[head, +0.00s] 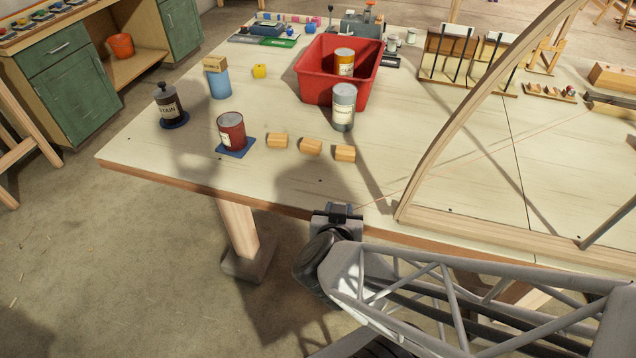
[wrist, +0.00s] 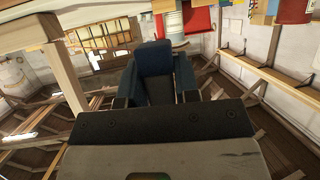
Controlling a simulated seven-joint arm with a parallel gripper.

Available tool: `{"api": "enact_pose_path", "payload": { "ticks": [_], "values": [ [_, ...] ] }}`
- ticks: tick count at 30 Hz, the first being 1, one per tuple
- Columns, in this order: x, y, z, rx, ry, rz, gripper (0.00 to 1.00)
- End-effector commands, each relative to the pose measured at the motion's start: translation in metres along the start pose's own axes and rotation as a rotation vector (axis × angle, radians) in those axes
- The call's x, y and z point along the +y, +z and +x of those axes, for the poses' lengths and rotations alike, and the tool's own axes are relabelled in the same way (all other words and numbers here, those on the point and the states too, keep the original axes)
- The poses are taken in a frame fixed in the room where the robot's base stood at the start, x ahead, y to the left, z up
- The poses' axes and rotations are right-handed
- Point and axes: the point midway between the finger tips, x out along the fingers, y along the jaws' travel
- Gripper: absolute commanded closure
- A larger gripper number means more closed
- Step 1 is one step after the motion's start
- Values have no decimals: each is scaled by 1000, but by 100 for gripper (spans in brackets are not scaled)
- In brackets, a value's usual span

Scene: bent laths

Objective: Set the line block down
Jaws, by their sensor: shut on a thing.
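My gripper (head: 337,219) is at the front edge of the table, low beside the left end of the bent lath frame. It is shut on a small dark block, which I take to be the line block (head: 339,208). A thin reddish line seems to run from there up and right across the tabletop. In the wrist view the dark blue-grey block (wrist: 154,60) shows between the fingers (wrist: 158,90), partly hidden by them. I cannot tell whether the block touches the table edge.
The bent lath (head: 460,115) arches up at the right from a long base strip (head: 490,229). Several small wooden blocks (head: 311,147), a red can (head: 231,131), a grey can (head: 343,107) and a red bin (head: 318,87) stand further back.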

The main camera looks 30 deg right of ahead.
Motion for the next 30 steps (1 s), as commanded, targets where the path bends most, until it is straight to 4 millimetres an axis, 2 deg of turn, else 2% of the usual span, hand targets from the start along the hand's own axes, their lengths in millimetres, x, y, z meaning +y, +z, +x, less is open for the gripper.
{"api": "enact_pose_path", "payload": {
  "ticks": [17,30],
  "values": [
    [1,1,0,0,3,1,94],
    [-3,-2,10,0,5,0,94]
  ]
}}
